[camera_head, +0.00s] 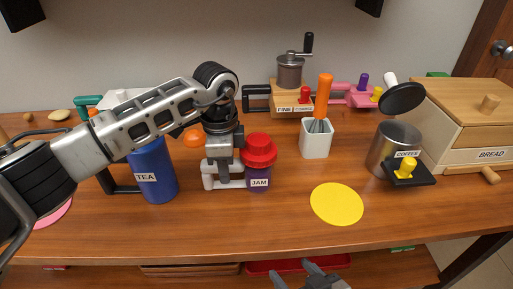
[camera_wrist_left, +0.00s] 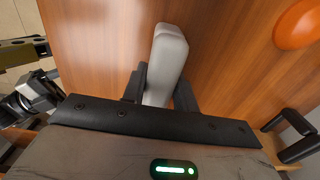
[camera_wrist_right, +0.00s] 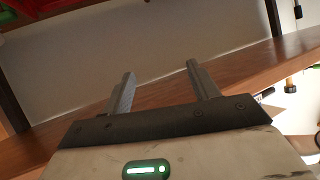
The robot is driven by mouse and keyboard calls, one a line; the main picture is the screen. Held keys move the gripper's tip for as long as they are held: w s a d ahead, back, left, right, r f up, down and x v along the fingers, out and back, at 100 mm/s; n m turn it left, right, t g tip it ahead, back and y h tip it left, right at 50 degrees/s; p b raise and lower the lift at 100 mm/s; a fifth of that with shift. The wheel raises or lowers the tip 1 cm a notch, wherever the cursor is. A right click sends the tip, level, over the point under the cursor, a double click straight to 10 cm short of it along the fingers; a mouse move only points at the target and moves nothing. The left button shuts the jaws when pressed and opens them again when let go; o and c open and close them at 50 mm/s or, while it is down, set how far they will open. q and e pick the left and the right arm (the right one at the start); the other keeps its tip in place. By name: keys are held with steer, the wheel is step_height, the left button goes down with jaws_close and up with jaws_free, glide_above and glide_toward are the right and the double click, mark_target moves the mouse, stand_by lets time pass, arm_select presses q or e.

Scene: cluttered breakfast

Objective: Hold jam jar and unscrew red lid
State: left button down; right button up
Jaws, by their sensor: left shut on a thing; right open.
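The jam jar (camera_head: 259,183) is dark purple with a JAM label and stands on the table left of centre. Its red lid (camera_head: 260,150) sits on top. A white handle (camera_head: 208,176) sticks out on the jar's left side. My left gripper (camera_head: 224,178) points down and is shut on this handle, which shows pale grey between the fingers in the left wrist view (camera_wrist_left: 167,50). The jar's body is not visible in that view. My right gripper (camera_head: 310,270) is open and empty at the table's front edge, well below the jar; its two fingers show apart in the right wrist view (camera_wrist_right: 160,88).
A blue TEA canister (camera_head: 154,172) stands close left of my left gripper. A yellow disc (camera_head: 337,204) lies right of the jar. A white cup (camera_head: 316,140) with an orange-handled whisk, a COFFEE canister (camera_head: 393,146) and a BREAD box (camera_head: 470,138) stand further right. The front centre is clear.

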steer(key=s+a+r+n+g+y, duration=0.1)
steer(key=s+a+n+g+y, duration=0.15)
steer(key=a+n+y, duration=0.55)
steer(key=s+a+r+n+g+y, duration=0.2)
steer(key=a+g+y, duration=0.15)
steer(key=a, duration=0.85)
steer(key=s+d+r+n+g+h, duration=0.1)
steer(key=s+r+n+g, duration=0.3)
steer(key=r+n+g, duration=0.95)
steer(key=s+d+r+n+g+h, duration=0.1)
steer(key=s+r+n+g, duration=0.4)
steer(key=n, duration=1.5)
steer(key=n+t+h, duration=0.2)
steer(key=t+h, duration=1)
steer(key=t, duration=0.3)
glide_toward(261, 139)
steer(key=shift+g+y, duration=0.25)
steer(key=shift+w+d+x, duration=0.1)
steer(key=shift+x, duration=2.2)
steer(key=shift+w+d+x, duration=0.1)
steer(key=shift+w+x, duration=0.05)
steer(key=shift+x, duration=2.15)
